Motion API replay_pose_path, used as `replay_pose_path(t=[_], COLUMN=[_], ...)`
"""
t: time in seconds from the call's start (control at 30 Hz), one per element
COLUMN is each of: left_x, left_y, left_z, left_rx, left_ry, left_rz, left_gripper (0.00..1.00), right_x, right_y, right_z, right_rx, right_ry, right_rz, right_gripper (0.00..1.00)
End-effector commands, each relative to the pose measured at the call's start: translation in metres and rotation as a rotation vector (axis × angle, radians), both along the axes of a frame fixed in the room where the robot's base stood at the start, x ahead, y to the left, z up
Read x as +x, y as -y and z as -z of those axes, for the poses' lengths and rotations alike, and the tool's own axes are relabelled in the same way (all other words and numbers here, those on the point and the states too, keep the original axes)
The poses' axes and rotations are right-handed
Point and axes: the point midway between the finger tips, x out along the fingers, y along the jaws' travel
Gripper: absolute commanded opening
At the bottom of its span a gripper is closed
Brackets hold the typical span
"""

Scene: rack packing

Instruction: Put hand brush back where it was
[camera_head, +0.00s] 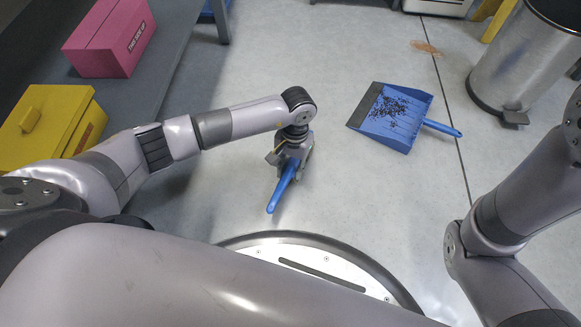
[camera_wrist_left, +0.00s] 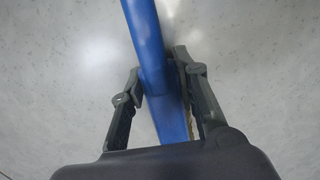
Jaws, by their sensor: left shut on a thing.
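The blue hand brush (camera_head: 281,190) is in my left gripper (camera_head: 290,160), in the middle of the head view. Its handle points toward my base, and its other end is hidden by the gripper. In the left wrist view the blue brush (camera_wrist_left: 150,50) runs between the two fingers of my left gripper (camera_wrist_left: 155,75), which is shut on it. Pale floor shows behind it; I cannot tell how high above the floor it is. My right arm is at the right edge of the head view, but its gripper is out of view.
A blue dustpan (camera_head: 405,141) with dark debris lies on the floor (camera_head: 330,60) to the right. A metal bin (camera_head: 518,62) stands at the upper right. A pink box (camera_head: 108,40) and a yellow box (camera_head: 40,125) sit on a grey bench (camera_head: 170,50) at left. A brown stain (camera_head: 426,47) marks the floor.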

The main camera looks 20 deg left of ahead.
Motion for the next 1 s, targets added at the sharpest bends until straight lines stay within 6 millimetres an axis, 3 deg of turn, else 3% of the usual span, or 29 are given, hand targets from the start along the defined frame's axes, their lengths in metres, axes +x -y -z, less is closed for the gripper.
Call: replay_pose_path(t=[0.77, 0.8, 1.0], left_x=[0.001, 0.001, 0.000], left_y=[0.000, 0.000, 0.000], left_z=[0.013, 0.013, 0.012], left_rx=[0.000, 0.000, 0.000], left_ry=[0.001, 0.001, 0.001], left_rz=[0.000, 0.000, 0.000], left_gripper=[0.00, 0.29, 0.43], right_x=[0.000, 0.000, 0.001], right_y=[0.000, 0.000, 0.000], right_z=[0.012, 0.012, 0.011], right_rx=[0.000, 0.000, 0.000], right_ry=[-0.001, -0.001, -0.002], right_rz=[0.001, 0.001, 0.001], right_gripper=[0.40, 0.40, 0.40])
